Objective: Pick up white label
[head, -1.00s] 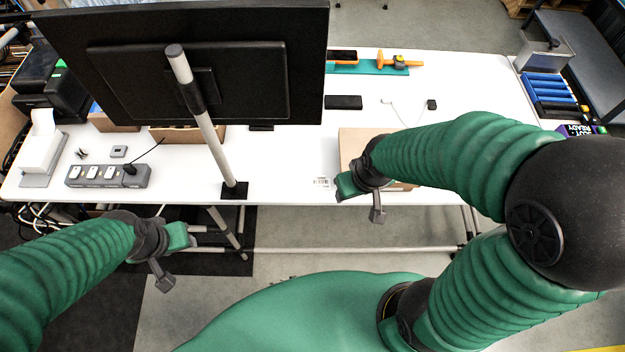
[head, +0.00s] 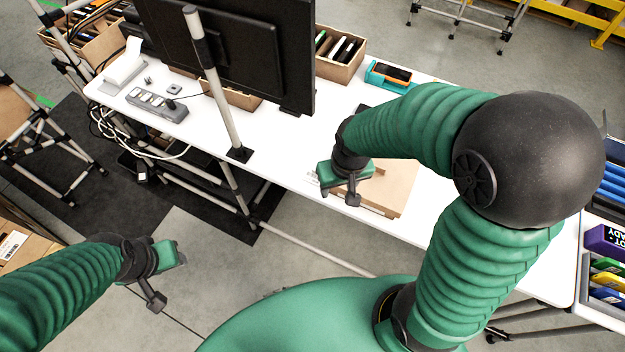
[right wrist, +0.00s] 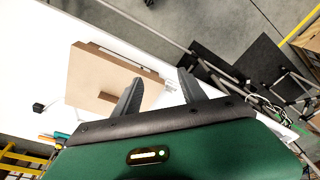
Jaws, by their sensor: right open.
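The white label (head: 312,178), a small flat piece with dark print, lies on the white table near its front edge. It is partly hidden by my right gripper (head: 338,192), which is beside it and above the table edge. In the right wrist view my right gripper (right wrist: 159,79) shows two dark fingers spread apart with nothing held between them. My left gripper (head: 168,278) hangs in front of the table over the floor, far from the label. Its jaw state is unclear.
A cardboard box (head: 393,190) lies on the table just right of my right gripper, also in the wrist view (right wrist: 105,72). A power strip (head: 157,104) lies farther left.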

